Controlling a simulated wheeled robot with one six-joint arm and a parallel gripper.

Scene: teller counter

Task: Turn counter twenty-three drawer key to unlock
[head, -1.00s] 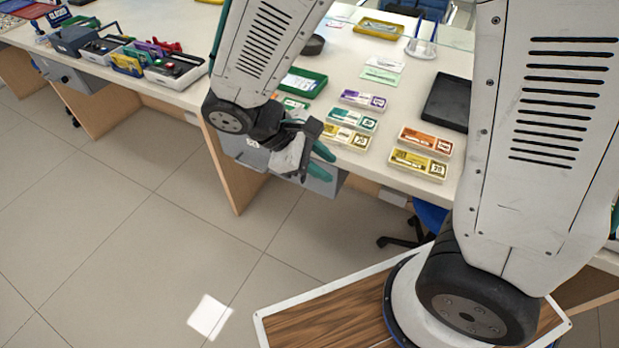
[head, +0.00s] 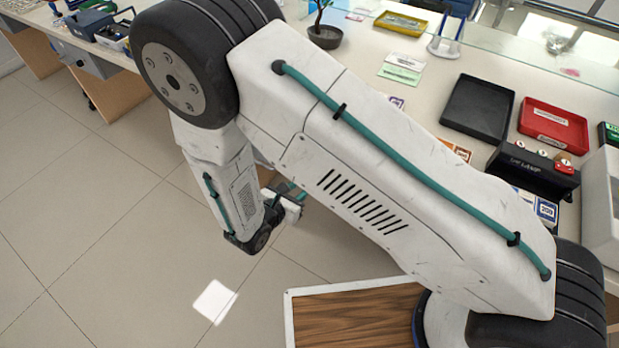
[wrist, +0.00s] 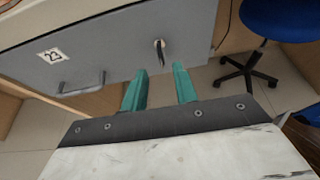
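In the wrist view, the grey drawer (wrist: 110,45) carries a white label with 23 (wrist: 50,55) and a bar handle (wrist: 82,86) at lower left. Its lock, with a dark key (wrist: 162,55) in it, sits right of the handle. The key's dark part points downward in the picture. My gripper (wrist: 160,71) is open, its two teal fingers apart and empty. The key lies just beyond the fingertips, about midway between them; I see no contact. In the head view my gripper (head: 290,198) is partly visible beside the counter; my arm hides drawer 23 and the key.
A blue chair (wrist: 275,20) stands right of the drawer in the wrist view. The tiled floor at left is clear.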

